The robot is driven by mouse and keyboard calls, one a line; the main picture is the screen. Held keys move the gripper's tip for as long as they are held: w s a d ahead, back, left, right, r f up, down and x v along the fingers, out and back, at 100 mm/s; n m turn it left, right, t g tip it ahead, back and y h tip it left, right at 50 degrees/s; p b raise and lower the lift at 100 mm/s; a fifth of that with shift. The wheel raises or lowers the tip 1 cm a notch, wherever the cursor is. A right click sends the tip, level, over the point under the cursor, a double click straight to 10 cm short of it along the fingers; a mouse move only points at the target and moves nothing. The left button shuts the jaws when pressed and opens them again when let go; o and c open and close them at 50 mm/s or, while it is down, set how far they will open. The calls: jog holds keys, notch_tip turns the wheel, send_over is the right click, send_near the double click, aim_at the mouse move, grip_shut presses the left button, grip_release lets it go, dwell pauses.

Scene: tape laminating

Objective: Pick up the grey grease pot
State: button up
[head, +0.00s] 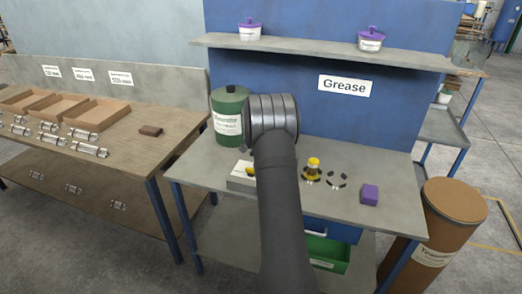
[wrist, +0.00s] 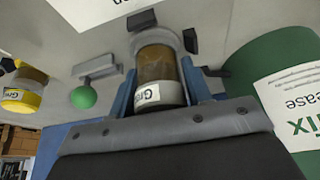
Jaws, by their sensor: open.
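The grease pot (wrist: 158,68) shows in the wrist view as a clear jar of brown grease with a white label and a greyish rim. Dark blocks stand around its far end. My gripper (wrist: 160,82) has its two blue fingers apart, one on each side of the pot. I cannot tell whether either finger touches it. In the head view my arm covers the gripper and this pot.
A yellow-lidded pot (head: 312,167) stands beside an empty ring of dark blocks (head: 337,181) on the bench. A purple block (head: 370,194) lies to the right. A large green canister (head: 230,118) stands behind left. Purple-lidded pots (head: 250,30) sit on the shelf above.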

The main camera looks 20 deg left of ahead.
jog(key=shift+c, duration=0.3)
jog(key=c, duration=0.7)
